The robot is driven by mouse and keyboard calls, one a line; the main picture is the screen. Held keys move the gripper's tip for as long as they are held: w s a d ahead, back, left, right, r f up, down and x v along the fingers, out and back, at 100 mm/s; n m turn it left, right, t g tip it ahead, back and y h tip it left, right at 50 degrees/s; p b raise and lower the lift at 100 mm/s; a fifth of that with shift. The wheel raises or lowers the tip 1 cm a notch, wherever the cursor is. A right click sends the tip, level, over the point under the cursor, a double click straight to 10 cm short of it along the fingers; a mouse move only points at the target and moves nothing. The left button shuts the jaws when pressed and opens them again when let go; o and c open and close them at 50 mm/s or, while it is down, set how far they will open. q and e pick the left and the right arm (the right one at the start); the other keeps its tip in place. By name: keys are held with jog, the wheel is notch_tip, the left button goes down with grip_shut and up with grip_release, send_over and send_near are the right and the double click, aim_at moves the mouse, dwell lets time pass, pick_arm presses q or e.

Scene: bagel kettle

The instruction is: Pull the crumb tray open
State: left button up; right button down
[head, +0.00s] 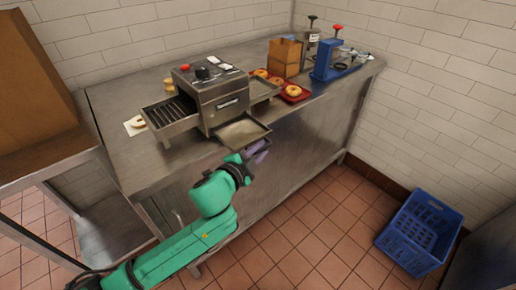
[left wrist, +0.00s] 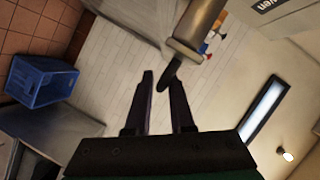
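The metal crumb tray (head: 243,132) sticks out from the lower front of the steel conveyor toaster (head: 216,97), over the front edge of the counter. My left gripper (head: 257,151) is at the tray's front right corner. In the left wrist view my left gripper (left wrist: 160,78) has its two fingers apart. A metal part that looks like the tray (left wrist: 197,27) lies beyond them, with a dark tab (left wrist: 167,77) close to the right fingertip. I cannot tell whether they touch. My right gripper is not in view.
A steel counter (head: 130,165) carries the toaster, a red tray (head: 277,88) with bagels, a wooden box (head: 285,57) and a blue stand (head: 325,62). A blue crate (head: 420,232) is on the tiled floor at the right. The floor before the counter is clear.

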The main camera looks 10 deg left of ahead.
pick_arm(q)
jog(key=shift+w, duration=0.1)
jog(key=v, duration=1.4)
jog(key=shift+s+p, duration=0.3)
jog(key=shift+p, duration=0.1)
jog(key=shift+a+f, duration=0.1)
jog(key=shift+a, duration=0.05)
